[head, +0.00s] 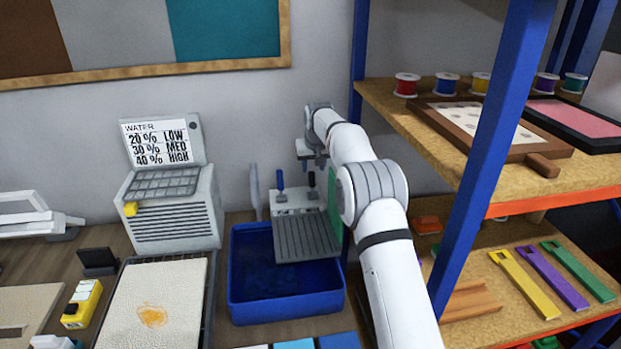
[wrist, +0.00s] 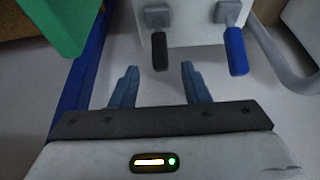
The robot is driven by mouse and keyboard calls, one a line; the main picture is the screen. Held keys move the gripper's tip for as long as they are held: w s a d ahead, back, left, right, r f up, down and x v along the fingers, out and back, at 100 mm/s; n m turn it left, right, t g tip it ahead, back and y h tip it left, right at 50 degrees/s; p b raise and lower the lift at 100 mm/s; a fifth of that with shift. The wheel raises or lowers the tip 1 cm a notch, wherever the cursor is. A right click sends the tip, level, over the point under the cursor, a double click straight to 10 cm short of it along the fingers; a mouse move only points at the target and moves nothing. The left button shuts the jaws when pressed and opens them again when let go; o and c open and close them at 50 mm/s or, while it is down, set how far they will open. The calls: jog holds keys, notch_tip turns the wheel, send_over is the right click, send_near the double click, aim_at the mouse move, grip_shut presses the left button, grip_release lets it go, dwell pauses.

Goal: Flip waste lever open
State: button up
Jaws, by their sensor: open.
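A pale fixture (head: 297,197) stands at the back of the blue tub and carries two levers, a blue lever (head: 280,180) on the left and a black lever (head: 312,179) on the right. No label shows which is the waste lever. In the wrist view the black lever (wrist: 160,52) lies ahead, its tip in line with the gap between my fingertips; the blue lever (wrist: 237,52) is to the right, outside the fingers. My gripper (wrist: 159,69) is open and empty. I cannot tell whether it touches the black lever. In the head view my wrist partly hides the fixture.
The blue tub (head: 240,290) sits below the fixture with a grey ribbed plate (head: 308,238) over it. A blue shelf post (head: 495,150) and wooden shelves (head: 400,105) close in on the right.

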aim_at(312, 176)
jog(key=p+x, duration=0.2)
jog(key=x, duration=0.5)
jog(key=shift+w+f, duration=0.1)
jog(key=shift+f, duration=0.05)
jog(key=shift+c, duration=0.4)
grip_shut()
